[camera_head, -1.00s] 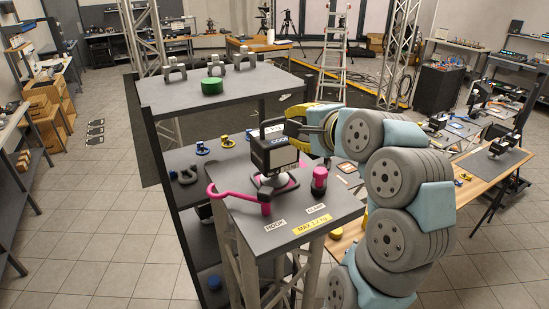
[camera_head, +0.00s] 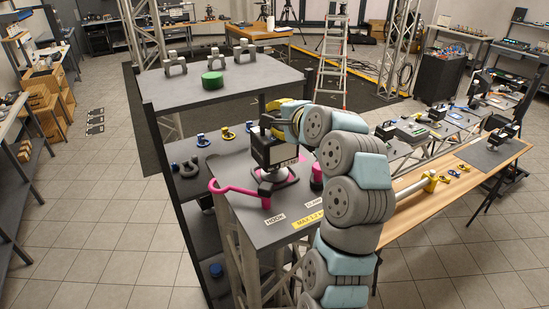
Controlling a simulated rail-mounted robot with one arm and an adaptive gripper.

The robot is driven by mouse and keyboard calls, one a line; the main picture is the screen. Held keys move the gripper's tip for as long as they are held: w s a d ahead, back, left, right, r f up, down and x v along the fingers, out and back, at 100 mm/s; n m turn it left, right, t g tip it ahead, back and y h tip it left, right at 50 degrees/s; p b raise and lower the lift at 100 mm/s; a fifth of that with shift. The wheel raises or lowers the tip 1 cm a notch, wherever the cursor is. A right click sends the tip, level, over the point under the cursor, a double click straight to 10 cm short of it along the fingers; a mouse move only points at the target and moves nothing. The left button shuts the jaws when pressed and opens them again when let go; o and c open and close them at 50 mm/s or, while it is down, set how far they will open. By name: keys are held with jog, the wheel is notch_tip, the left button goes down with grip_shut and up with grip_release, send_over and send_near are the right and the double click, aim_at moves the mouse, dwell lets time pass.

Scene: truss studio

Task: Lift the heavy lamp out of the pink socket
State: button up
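The heavy lamp (camera_head: 275,151) is a black box with a pale front face, a dark handle on top and a silver rounded part underneath. It stands upright over the pink socket (camera_head: 289,180) on the grey stand top. Whether its lower end is seated in the socket or slightly raised, I cannot tell. My gripper (camera_head: 276,119), dark with yellow parts, reaches in from the right at the lamp's handle. Its fingertips are mostly hidden, so its grip is unclear.
A pink hook arm (camera_head: 235,189) is left of the socket and a pink clamp (camera_head: 316,178) right of it. Behind, a grey shelf (camera_head: 242,92) holds a green cylinder (camera_head: 212,80) and several grey clamps. A wooden bench (camera_head: 425,195) stands right.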

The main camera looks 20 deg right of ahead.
jog(key=shift+w+f, duration=0.15)
jog(key=shift+w, duration=0.1)
grip_shut()
jog(key=shift+r, duration=0.2)
